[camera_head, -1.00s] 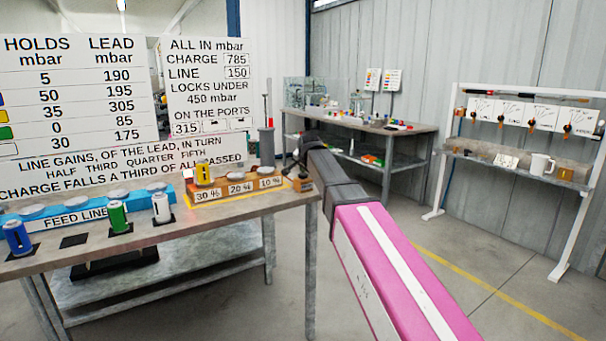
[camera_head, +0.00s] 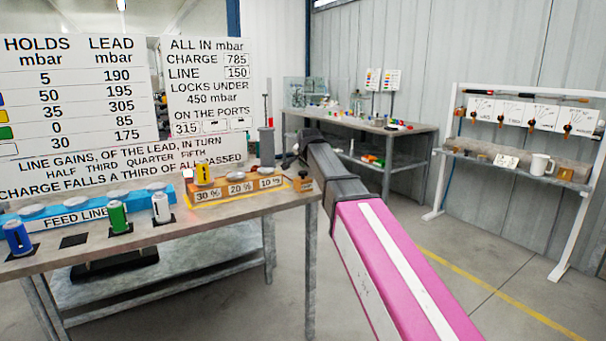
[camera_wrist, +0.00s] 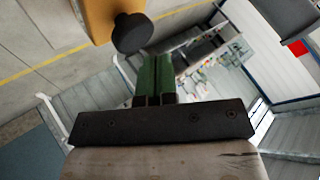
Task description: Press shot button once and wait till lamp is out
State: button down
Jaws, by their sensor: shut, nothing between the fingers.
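A small orange box (camera_head: 304,185) at the right end of the bench carries a dark knob, which I take for the shot button. In the wrist view the round black button (camera_wrist: 132,33) stands on the orange block, just beyond my gripper's fingertips (camera_wrist: 158,62). My gripper is shut and empty. In the head view its dark end (camera_head: 292,160) is above and slightly behind the box. I cannot tell whether it touches the button.
An orange rack (camera_head: 238,190) marked 30 %, 20 % and 10 % holds a yellow can (camera_head: 203,174). A blue feed line rack (camera_head: 90,208) stands left, with blue, green and white cans before it. The board (camera_head: 209,85) reads CHARGE 785, LINE 150 and ports 315.

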aim_at(304, 172)
jog(key=shift+r, duration=2.45)
